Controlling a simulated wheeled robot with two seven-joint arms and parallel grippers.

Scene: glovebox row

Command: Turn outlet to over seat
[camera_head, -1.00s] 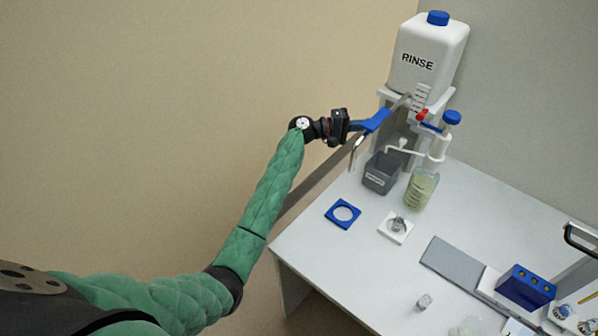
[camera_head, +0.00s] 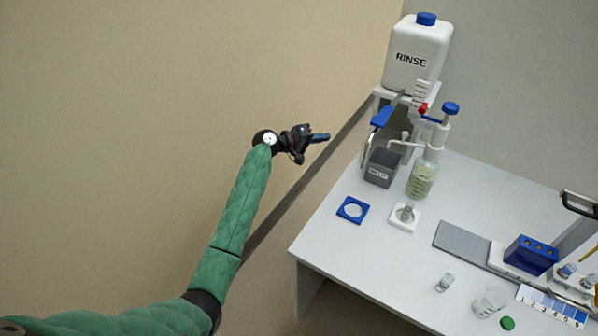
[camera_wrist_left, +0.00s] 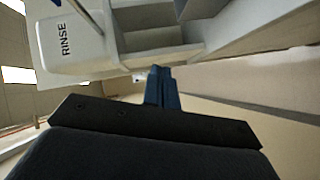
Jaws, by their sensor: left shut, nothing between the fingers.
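An outlet with a blue paddle (camera_head: 382,116) on a grey arm reaches out from the rinse jug's stand. A thin bent tube (camera_head: 364,152) hangs below the paddle, left of the grey bin. On the table lie a blue square ring (camera_head: 352,209) and a white square seat (camera_head: 398,223) holding a small vial (camera_head: 407,212). The tube is behind the blue ring in the picture; its exact overhang is unclear. My left gripper (camera_head: 319,137) is shut and empty, left of the paddle and apart from it. Its blue fingers (camera_wrist_left: 163,86) are together in the left wrist view. My right gripper is not in view.
The white RINSE jug (camera_head: 414,60) stands at the back. A grey bin (camera_head: 382,168) and a dispenser bottle (camera_head: 422,180) with a white nozzle stand before it. A blue block (camera_head: 531,255) and small vials are at right. Free air surrounds my left gripper.

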